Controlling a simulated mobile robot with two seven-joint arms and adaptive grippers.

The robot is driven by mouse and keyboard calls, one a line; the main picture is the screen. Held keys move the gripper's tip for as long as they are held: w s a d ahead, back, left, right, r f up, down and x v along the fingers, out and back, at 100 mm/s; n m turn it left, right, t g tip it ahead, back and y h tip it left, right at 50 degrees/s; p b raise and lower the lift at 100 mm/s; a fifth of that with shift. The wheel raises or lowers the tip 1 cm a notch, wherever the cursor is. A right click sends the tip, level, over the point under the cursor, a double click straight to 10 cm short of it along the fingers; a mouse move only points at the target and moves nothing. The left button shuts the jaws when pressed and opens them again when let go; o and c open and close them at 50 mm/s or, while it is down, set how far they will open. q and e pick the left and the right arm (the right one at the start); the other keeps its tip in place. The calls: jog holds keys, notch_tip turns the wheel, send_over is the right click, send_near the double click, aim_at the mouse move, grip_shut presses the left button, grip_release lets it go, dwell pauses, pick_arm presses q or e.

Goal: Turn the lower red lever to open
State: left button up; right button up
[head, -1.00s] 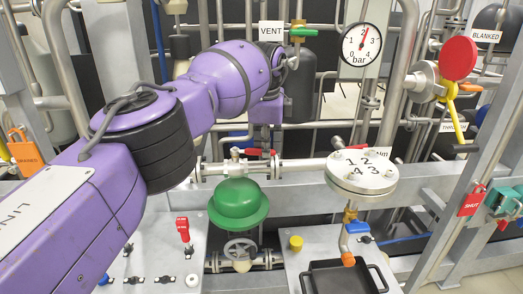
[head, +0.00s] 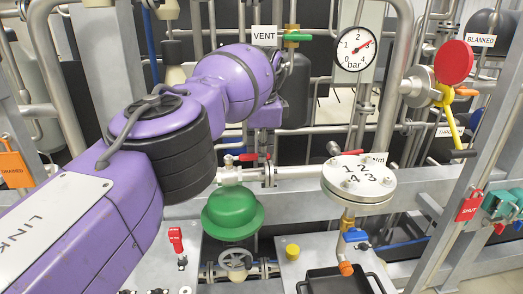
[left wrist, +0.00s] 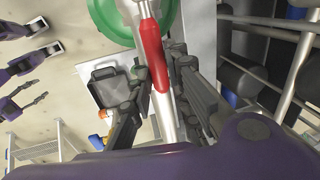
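The lower red lever (head: 248,157) sits on the horizontal steel pipe just above the green dome (head: 231,213) in the head view. In the left wrist view the red lever (left wrist: 153,55) runs lengthwise between the two dark fingers of my left gripper (left wrist: 156,62), beside the green dome (left wrist: 104,20). The fingers are spread on either side, with a gap visible at least on the left; contact on the right is unclear. In the head view my purple left arm hides most of the gripper. My right gripper is in no view.
Another red lever (head: 346,153) is beside the numbered round flange (head: 358,182). A pressure gauge (head: 354,46) hangs above. A black tray (head: 338,281) stands below the flange. A slanted steel post (head: 470,180) with a red SHUT tag (head: 469,206) stands at the right.

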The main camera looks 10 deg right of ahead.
pick_arm(q)
jog(key=o, duration=0.4)
jog(key=shift+w, duration=0.1)
jog(key=shift+c, duration=0.2)
notch_tip(320, 180, up, 12)
jog(key=s, duration=0.2)
jog(key=shift+s+a, duration=0.15)
jog(key=shift+s, duration=0.05)
jog(key=shift+f, duration=0.2)
